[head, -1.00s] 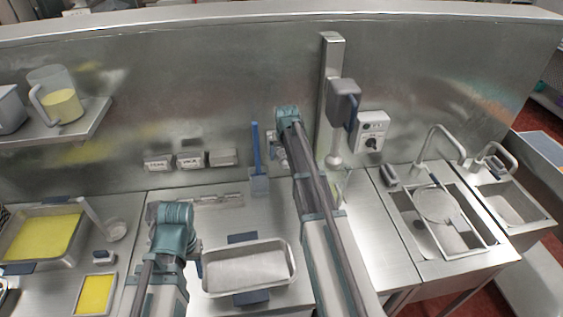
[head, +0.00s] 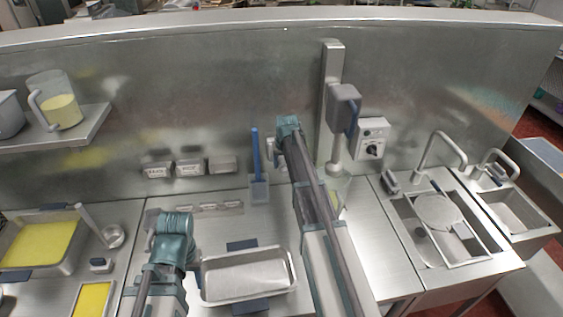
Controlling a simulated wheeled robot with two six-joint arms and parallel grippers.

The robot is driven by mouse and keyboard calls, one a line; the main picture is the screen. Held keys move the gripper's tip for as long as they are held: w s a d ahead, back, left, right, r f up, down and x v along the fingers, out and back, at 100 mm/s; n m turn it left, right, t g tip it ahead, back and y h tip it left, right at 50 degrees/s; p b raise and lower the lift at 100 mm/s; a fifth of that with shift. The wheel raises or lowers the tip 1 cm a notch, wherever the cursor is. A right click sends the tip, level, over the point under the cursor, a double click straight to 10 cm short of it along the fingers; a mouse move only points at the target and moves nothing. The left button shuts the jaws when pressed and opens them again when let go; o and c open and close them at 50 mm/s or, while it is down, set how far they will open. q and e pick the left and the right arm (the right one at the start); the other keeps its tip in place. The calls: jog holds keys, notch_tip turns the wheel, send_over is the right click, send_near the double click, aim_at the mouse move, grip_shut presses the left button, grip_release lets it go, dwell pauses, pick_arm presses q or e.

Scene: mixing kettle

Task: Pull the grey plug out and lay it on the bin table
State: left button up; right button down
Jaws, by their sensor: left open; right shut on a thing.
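My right arm reaches up the middle, its teal joint (head: 289,125) in front of the steel back wall. I cannot make out the grey plug; the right arm covers part of the wall and worktop. I cannot tell which surface is the bin table.
A steel tray (head: 209,291) lies between my arms. A blue-handled tool (head: 256,152) stands behind it. A mixer head (head: 343,97) on a post, a switch box (head: 373,138) and sinks (head: 462,263) are to the right. A shelf (head: 92,125) holds a jug at left.

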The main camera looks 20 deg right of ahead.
jog(key=shift+s+a, duration=0.1)
jog(key=shift+s, duration=0.25)
jog(key=shift+s, duration=0.1)
jog(key=shift+s+a, duration=0.25)
jog(key=shift+s, duration=0.65)
jog(key=shift+s+a, duration=0.2)
jog(key=shift+s, duration=0.65)
jog(key=shift+s+a, duration=0.25)
jog(key=shift+s, duration=0.65)
